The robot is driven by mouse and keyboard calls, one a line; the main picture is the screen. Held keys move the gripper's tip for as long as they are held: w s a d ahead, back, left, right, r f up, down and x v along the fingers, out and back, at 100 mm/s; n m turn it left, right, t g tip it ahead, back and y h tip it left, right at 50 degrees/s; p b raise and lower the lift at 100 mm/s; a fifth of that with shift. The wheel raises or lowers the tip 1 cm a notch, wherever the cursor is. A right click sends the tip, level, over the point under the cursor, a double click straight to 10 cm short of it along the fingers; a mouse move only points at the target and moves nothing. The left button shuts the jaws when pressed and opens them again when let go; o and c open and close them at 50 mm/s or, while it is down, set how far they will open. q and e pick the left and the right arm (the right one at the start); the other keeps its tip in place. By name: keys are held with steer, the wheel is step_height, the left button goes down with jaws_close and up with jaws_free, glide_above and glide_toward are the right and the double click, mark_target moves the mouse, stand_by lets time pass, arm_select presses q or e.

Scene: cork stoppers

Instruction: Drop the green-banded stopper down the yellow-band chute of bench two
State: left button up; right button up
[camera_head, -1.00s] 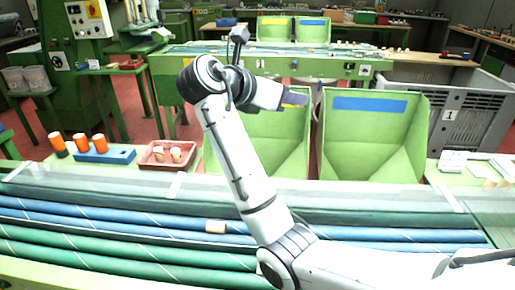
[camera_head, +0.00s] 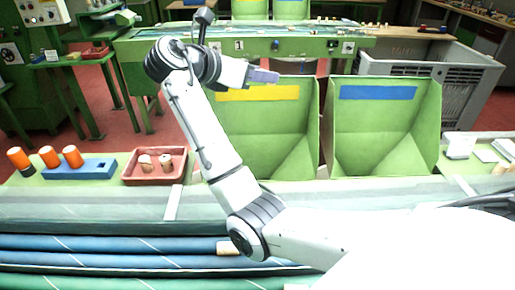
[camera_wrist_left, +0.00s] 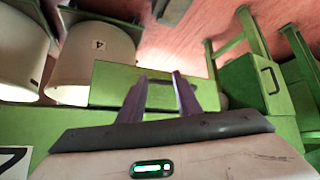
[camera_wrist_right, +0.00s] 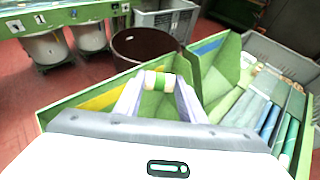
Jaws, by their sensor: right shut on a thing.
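My right gripper (camera_head: 264,76) is above the yellow band (camera_head: 257,93) of a green chute (camera_head: 265,140) in the head view. In the right wrist view it is shut on a pale cork stopper with a green band (camera_wrist_right: 157,80), held crosswise between the fingertips. The yellow-band chute also shows below it there, its yellow band (camera_wrist_right: 97,98) left of the fingers. The stopper is not distinct in the head view. My left gripper (camera_wrist_left: 160,82) shows only in its wrist view, with a gap between its fingers and nothing in it.
A blue-band chute (camera_head: 380,130) stands to the right, with a grey crate (camera_head: 455,80) behind. Another bench (camera_head: 290,44), with a small plate resembling 1, is beyond.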

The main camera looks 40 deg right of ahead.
steer(key=shift+f, duration=0.8)
steer(key=o, duration=1.1)
steer(key=v, duration=1)
steer(key=shift+a+b, duration=0.2)
steer(key=shift+b, duration=0.15)
